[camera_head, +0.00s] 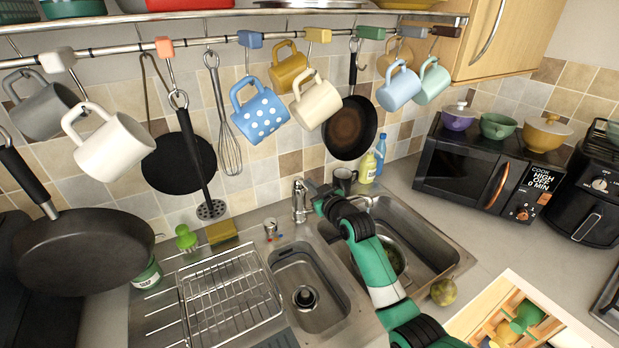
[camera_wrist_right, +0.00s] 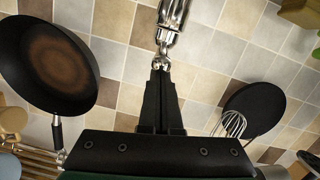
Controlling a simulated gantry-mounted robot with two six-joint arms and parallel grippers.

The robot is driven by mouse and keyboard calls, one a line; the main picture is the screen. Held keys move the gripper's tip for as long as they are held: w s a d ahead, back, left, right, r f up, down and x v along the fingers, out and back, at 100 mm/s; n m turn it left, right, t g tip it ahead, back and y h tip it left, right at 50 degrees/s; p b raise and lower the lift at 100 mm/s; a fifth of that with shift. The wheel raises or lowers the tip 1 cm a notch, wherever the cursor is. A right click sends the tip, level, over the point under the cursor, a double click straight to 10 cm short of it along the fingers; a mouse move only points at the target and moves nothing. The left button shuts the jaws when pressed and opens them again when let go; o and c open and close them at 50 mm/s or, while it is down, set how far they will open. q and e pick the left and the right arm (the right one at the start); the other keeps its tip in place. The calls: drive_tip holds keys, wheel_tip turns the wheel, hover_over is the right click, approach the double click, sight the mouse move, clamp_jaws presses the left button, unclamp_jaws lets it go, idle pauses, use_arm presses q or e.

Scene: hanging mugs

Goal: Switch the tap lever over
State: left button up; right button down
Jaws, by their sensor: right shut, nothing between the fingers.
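The chrome tap (camera_head: 300,205) stands behind the sink, between its two basins. My right gripper (camera_head: 311,186) reaches in from the lower right, with its fingertips close beside the upper part of the tap. In the right wrist view the tap (camera_wrist_right: 172,16) comes down from the top edge and its narrow lever end (camera_wrist_right: 162,38) sits just beyond the fingertips of my right gripper (camera_wrist_right: 160,72). The fingers are together and hold nothing. I cannot tell whether they touch the lever. My left gripper is not in view.
A dish rack (camera_head: 230,300) stands left of the small basin (camera_head: 318,297). Mugs and pans (camera_head: 350,128) hang above along the tiled wall. A round fruit (camera_head: 444,291) lies at the sink's right edge.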

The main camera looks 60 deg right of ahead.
drive_tip(key=s+a+r+p, duration=0.5)
drive_tip(key=s+r, duration=0.2)
drive_tip(key=shift+r, duration=0.4)
